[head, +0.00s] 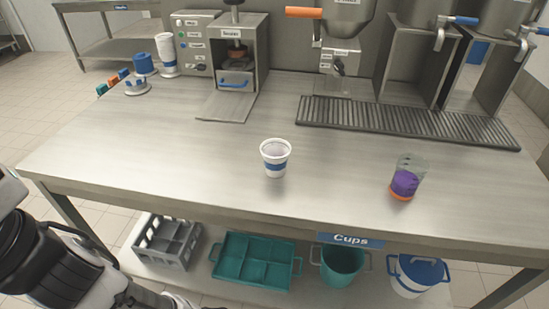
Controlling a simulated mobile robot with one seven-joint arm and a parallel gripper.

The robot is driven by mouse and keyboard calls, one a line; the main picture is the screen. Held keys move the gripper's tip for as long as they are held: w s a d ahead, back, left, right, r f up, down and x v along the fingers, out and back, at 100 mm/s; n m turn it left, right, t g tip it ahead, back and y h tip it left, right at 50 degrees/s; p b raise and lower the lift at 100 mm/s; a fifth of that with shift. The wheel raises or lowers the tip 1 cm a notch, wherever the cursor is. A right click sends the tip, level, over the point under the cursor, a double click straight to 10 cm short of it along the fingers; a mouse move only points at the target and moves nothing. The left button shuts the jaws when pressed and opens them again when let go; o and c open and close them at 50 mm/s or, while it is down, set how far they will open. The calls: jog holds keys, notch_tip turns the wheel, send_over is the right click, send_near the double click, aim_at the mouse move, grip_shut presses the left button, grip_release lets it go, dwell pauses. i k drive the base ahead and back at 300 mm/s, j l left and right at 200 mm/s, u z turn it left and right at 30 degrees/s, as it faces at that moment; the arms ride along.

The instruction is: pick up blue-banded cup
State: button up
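The blue-banded cup (275,157) is white with a blue band around its lower part. It stands upright on the steel table (190,155), near the middle of the front half, and its open top faces up. My arm shows at the lower left, in front of the table and below its top. My gripper's fingers are not visible in the head view. Nothing touches the cup.
A clear cup with purple contents (405,178) stands to the right. A drip grate (410,122) lies behind, under dispensers. A sealing machine (235,60) stands back left. A grey crate (167,241) and teal tray (254,261) sit on the lower shelf. Table around the cup is clear.

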aim_at(276, 153)
jog(key=i+l+u, duration=0.2)
jog(key=i+l, duration=0.15)
jog(key=l, duration=0.25)
jog(key=i+l+u, duration=0.1)
jog(key=l, duration=0.25)
jog(key=i+l+u, duration=0.1)
jog(key=i+l, duration=0.1)
jog(key=l, duration=0.1)
